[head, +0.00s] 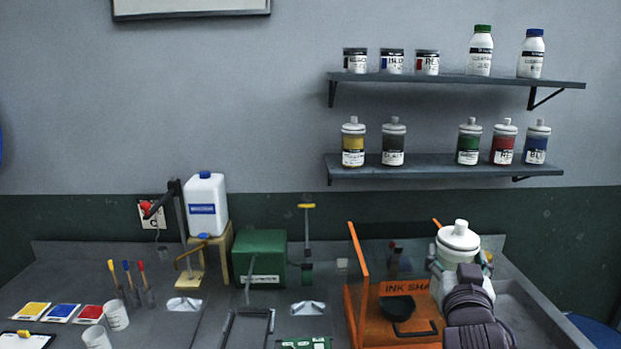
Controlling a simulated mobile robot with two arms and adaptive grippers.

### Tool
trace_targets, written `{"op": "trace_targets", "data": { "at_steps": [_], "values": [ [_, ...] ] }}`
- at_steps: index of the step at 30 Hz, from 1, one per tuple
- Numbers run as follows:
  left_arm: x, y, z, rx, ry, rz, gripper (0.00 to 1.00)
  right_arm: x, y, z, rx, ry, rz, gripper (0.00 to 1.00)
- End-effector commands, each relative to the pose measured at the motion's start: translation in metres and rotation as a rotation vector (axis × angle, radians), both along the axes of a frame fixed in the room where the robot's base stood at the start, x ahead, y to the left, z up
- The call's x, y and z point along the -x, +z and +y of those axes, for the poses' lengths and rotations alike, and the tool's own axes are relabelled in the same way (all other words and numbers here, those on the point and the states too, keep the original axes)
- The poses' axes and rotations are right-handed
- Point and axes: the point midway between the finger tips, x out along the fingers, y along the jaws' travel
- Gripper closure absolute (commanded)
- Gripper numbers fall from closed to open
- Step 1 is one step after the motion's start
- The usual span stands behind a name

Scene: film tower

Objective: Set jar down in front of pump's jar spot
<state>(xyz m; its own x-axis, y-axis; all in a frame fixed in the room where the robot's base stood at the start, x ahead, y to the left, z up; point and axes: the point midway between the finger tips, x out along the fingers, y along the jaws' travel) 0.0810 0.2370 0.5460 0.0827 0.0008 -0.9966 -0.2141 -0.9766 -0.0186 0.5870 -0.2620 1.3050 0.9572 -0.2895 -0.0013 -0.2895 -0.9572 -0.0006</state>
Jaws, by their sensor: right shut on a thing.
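The jar (459,240) has a white knobbed lid and a pale body. It is upright at the right, beside the orange ink shaker. My right gripper (459,266) is shut around the jar, and my wrist hides its lower part, so I cannot tell whether its base touches anything. A white jug with a blue label (206,207) stands on a wooden stand at the back left, with a lever beside it. A green box-shaped machine (260,259) is right of it. I cannot tell for sure which is the pump, and no jar spot is clearly marked. My left gripper is out of view.
The orange ink shaker (365,322) with a clear panel stands left of the jar. Two wall shelves (455,82) (445,166) hold bottles and jars above. Pale cups (116,315), colour cards (61,313) and spatulas are at the left. Bare counter (165,328) shows between them and the green machine.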

Motion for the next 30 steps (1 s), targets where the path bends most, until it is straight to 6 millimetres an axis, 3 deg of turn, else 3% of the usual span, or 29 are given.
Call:
{"op": "trace_targets", "data": {
  "at_steps": [3, 18, 29, 30],
  "values": [
    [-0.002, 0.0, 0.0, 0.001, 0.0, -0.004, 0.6, 0.033, -0.029, 0.011, -0.001, 0.044, 0.004, 0.81],
    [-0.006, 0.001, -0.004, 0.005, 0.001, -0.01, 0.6, 0.148, -0.129, 0.05, -0.003, 0.206, 0.006, 0.8],
    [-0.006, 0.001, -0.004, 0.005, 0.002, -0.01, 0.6, 0.209, -0.183, 0.071, 0.0, 0.296, 0.0, 0.8],
    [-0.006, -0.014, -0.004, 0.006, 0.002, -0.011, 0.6, 0.207, -0.195, 0.071, 0.001, 0.295, -0.004, 0.81]
  ]
}}
